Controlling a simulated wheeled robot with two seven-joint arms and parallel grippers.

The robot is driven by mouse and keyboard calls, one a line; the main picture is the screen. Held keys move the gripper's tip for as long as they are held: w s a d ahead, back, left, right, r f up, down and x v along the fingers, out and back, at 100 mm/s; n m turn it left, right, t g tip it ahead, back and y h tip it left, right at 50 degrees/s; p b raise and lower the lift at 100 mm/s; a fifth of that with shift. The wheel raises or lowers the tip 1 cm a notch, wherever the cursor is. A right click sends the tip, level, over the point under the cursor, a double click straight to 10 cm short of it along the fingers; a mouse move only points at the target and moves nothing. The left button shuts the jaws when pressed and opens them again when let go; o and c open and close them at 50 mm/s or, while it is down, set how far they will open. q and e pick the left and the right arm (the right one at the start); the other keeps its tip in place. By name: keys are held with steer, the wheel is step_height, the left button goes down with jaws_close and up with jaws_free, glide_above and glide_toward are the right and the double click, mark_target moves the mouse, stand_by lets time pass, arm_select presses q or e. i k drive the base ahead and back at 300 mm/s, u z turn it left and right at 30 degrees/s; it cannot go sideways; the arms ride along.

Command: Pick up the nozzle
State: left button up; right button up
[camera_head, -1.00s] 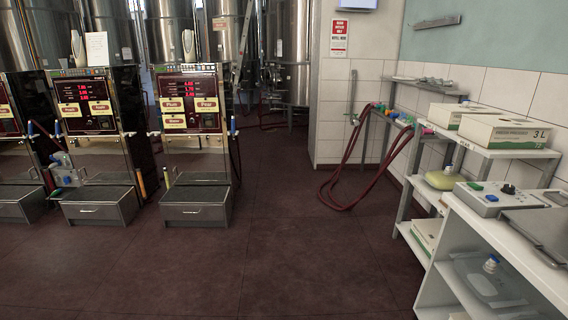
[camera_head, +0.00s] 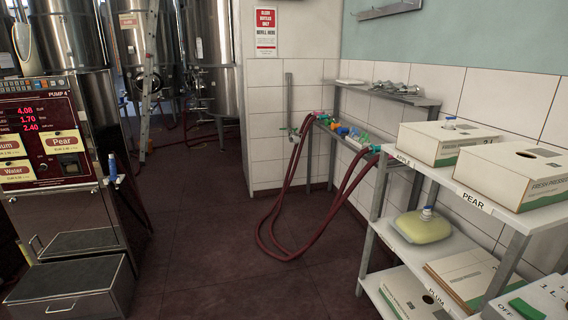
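Neither of my grippers is in view. A blue-tipped nozzle-like piece (camera_head: 112,167) hangs upright on the right side of the pump (camera_head: 62,150) marked PUMP 4. Red hoses (camera_head: 271,225) droop from a narrow wall rack (camera_head: 322,127) and loop down to the floor. Small coloured fittings (camera_head: 345,131) in blue, green and orange lie along that rack, and a green one (camera_head: 374,149) sits at its near end. I cannot tell which of these pieces is the task's nozzle.
A metal drawer box (camera_head: 72,290) stands before the pump. Steel tanks (camera_head: 205,60) stand behind. The dark floor (camera_head: 215,265) between is clear.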

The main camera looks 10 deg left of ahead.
mark_target(112, 157)
steer(key=u, duration=0.1)
steer(key=i, duration=2.5)
steer(key=u, duration=1.1)
steer(key=i, duration=2.25)
steer(key=u, duration=0.75)
